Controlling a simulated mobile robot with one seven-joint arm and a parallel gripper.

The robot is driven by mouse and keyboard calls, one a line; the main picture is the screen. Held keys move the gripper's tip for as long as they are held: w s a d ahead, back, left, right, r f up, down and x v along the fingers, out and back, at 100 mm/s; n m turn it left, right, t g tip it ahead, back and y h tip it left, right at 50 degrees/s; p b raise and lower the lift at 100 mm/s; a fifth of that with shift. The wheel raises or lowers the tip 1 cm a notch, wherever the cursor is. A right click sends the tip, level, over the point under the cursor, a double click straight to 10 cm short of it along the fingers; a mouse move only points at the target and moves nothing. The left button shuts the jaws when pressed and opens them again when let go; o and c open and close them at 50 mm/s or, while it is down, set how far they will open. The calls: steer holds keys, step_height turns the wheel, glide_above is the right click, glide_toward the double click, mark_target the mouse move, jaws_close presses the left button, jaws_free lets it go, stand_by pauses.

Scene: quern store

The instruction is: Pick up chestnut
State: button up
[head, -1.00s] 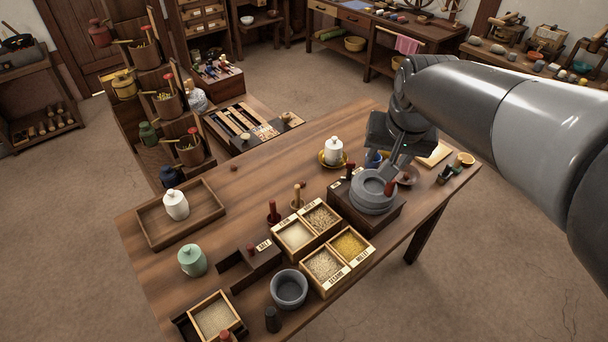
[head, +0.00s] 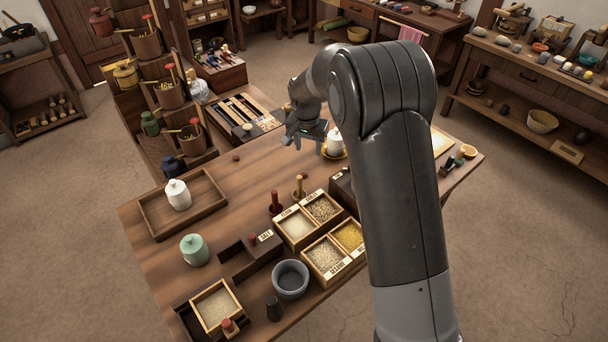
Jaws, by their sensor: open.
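A small dark brown thing (head: 236,157), which looks like the chestnut, lies on the wooden table (head: 222,262) near its far left edge, behind the wooden tray. It is too small to make out in detail. My gripper (head: 302,143) is open above the far part of the table, to the right of the chestnut and clearly apart from it. Nothing shows between its fingers. It is close to a white lidded jar (head: 335,143) in the picture.
A wooden tray (head: 150,222) with a white jar (head: 178,194) stands left. A green jar (head: 194,250), grain boxes (head: 298,226) and a grey bowl (head: 290,279) stand nearer. My arm covers the table's right part. Bare wood surrounds the chestnut.

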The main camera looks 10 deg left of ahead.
step_height(320, 180, down, 4)
steer(key=w+a, duration=0.1)
steer(key=a, duration=0.1)
glide_above(304, 173)
steer(key=s, duration=0.1)
step_height(304, 173, down, 5)
steer(key=shift+a+f, duration=0.1)
steer(key=shift+f, duration=0.05)
steer(key=f, duration=0.2)
steer(key=w+f, duration=0.1)
steer(key=f, duration=0.1)
steer(key=shift+f, duration=0.4)
steer(key=shift+c, duration=0.4)
jaws_close()
